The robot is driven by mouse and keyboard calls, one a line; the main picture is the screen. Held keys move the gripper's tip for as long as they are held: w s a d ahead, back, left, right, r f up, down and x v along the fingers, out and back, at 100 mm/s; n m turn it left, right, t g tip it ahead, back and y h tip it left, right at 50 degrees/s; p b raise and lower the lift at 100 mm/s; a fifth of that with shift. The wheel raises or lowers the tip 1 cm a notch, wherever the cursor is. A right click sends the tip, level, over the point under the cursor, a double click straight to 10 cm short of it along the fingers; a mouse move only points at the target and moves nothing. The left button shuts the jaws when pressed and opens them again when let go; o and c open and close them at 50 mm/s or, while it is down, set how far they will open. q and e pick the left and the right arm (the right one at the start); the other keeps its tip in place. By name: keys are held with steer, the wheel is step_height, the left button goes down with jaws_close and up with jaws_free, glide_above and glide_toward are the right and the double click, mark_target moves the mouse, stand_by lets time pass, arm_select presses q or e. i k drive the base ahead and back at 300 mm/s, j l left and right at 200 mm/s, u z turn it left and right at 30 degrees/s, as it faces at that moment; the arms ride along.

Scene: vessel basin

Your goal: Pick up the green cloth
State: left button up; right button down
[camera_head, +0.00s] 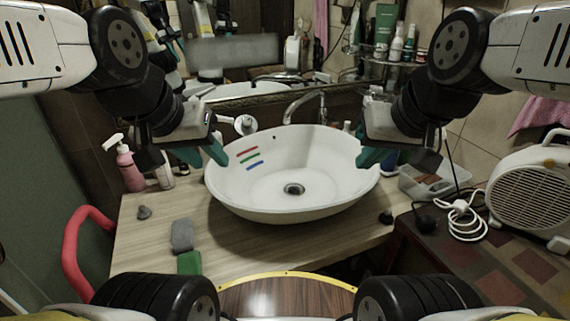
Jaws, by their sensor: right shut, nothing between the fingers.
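The green cloth (189,262) lies on the wooden counter at the lower left, near its front edge, just in front of a grey block-like piece (181,236). My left gripper (211,153) is raised above the left rim of the basin, well behind and above the cloth. Its teal fingertips show, but the gap between them is unclear. My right gripper (370,157) is shut and empty at the right rim of the basin, far from the cloth. Neither gripper touches the cloth.
A white basin (290,205) with coloured stripes fills the middle of the counter (150,240). Pump bottles (128,165) stand at the left, near a red curved bar (75,250). A clear tray (425,185), cables and a white heater (530,195) are at the right.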

mark_target(189, 262)
steer(key=k+j+u, duration=0.15)
steer(key=u, duration=0.2)
steer(key=j+u, duration=0.25)
steer(key=u, duration=0.15)
steer(key=k+j, duration=0.05)
